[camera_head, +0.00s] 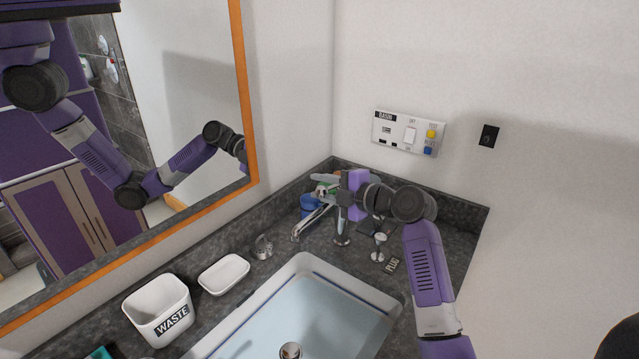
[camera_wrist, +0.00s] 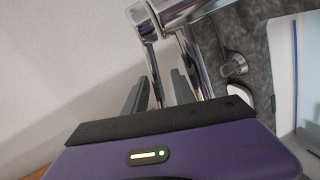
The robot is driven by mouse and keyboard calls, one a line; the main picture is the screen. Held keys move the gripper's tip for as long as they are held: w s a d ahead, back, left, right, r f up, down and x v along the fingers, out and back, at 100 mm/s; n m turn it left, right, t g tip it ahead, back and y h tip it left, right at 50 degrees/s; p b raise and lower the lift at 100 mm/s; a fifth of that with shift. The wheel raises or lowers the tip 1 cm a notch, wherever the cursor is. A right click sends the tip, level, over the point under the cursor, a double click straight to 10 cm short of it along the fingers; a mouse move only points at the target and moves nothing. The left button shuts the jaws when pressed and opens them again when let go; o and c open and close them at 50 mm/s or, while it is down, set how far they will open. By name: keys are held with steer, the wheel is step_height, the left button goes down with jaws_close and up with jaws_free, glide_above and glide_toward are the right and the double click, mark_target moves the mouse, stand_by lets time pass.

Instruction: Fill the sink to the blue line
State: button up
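The white sink (camera_head: 268,283) is set into the dark counter. A thin blue line runs along its inner wall below the rim. The basin looks pale blue, but I cannot tell the water level. A round metal drain piece (camera_head: 290,350) shows at the bottom edge. The chrome faucet (camera_head: 315,218) stands behind the sink, its spout over the basin edge. My gripper (camera_head: 328,190) is at the faucet's top. In the wrist view, my gripper's dark fingers (camera_wrist: 160,90) are apart, with a chrome part of the faucet (camera_wrist: 152,62) between them. Whether they touch it is unclear.
A knob (camera_head: 379,246) stands beside a PLUG label (camera_head: 392,265). A white soap dish (camera_head: 223,274) and a WASTE bin (camera_head: 160,310) are left of the sink. A mirror (camera_head: 190,75) borders the counter. A switch panel (camera_head: 408,132) is on the wall. A blue cup is partly hidden.

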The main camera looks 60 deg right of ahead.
steer(key=shift+w+f, duration=0.1)
steer(key=shift+w, duration=0.15)
jaws_close()
stand_by(1.4)
